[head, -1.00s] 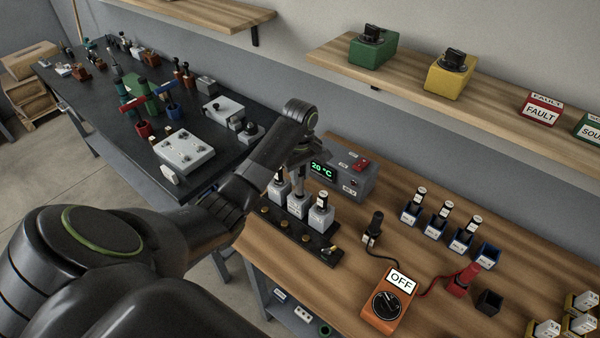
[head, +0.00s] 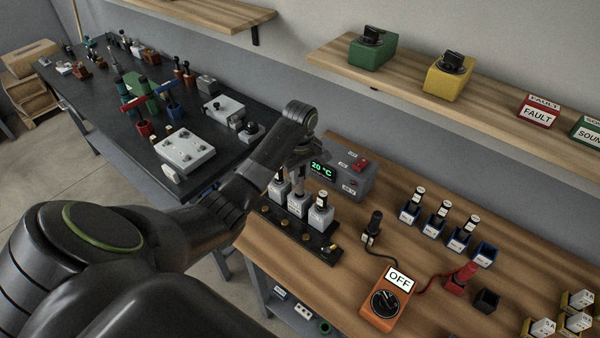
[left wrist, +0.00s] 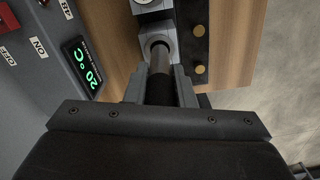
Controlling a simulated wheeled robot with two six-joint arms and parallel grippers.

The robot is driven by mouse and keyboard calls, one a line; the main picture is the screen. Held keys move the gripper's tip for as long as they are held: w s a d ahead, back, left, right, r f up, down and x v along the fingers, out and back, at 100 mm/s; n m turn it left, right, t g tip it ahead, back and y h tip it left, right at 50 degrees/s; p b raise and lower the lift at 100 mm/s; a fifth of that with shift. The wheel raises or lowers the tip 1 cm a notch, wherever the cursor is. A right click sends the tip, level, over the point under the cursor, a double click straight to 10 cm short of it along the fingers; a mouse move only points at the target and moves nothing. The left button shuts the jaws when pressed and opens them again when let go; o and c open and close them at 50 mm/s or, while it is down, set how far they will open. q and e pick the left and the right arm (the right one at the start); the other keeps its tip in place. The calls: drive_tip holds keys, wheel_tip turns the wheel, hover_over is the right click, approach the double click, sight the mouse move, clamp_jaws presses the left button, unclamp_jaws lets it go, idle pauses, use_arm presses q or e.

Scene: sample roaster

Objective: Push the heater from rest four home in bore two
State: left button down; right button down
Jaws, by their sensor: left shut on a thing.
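My left gripper (head: 301,160) is above the row of grey blocks and is shut on a heater (left wrist: 160,62). In the left wrist view the gripper (left wrist: 160,92) grips the heater's dark upper part. The heater's bare metal shaft runs into the bore of a grey block (left wrist: 152,28). In the head view this is the middle block (head: 298,206), bore two. A length of shaft shows between jaws and block, so the heater stands partly in the bore, about upright. The blue rest at the row's right end (head: 485,256) is empty. My right gripper is not in view.
The blocks either side hold heaters, the right one (head: 320,218) clearly. The grey controller (head: 345,180) reading 20 °C stands close behind. Three filled blue rests (head: 436,227), an orange meter (head: 386,303) reading OFF and its probes are to the right.

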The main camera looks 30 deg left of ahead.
sight(300, 187)
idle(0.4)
use_arm(q)
drive_tip(key=shift+f, duration=0.1)
drive_tip(key=shift+f+b, duration=1.15)
drive_tip(key=shift+f, duration=1.9)
drive_tip(key=shift+r+p, duration=1.25)
drive_tip(key=shift+p, duration=0.1)
drive_tip(key=shift+r, duration=1.85)
drive_tip(key=shift+f, duration=0.15)
drive_tip(key=shift+f+b, duration=1.25)
drive_tip(key=shift+f, duration=1.65)
drive_tip(key=shift+r, duration=0.15)
